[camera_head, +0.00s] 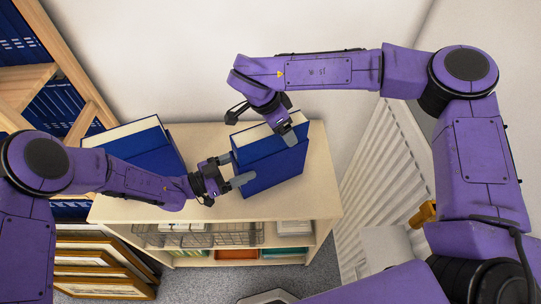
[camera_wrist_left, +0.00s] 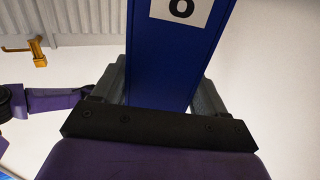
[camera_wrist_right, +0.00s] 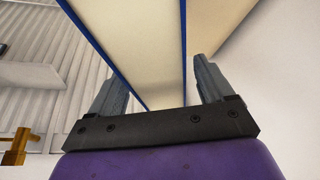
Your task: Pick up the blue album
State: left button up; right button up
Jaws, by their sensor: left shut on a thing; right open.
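A blue album (camera_head: 272,165) with cream page edges stands upright on top of the low shelf unit (camera_head: 318,190). My left gripper (camera_head: 233,169) is shut on its left end. In the left wrist view the blue spine (camera_wrist_left: 172,65) with a white number label, partly cut off, lies between the two fingers.
A wire basket (camera_head: 195,236) sits on a lower shelf. Framed prints (camera_head: 100,272) lean at lower left. A white radiator (camera_head: 385,160) is at right. The front right shelf top is clear.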

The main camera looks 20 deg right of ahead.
jog(key=shift+f, duration=0.2)
dwell(0.6)
grip_shut()
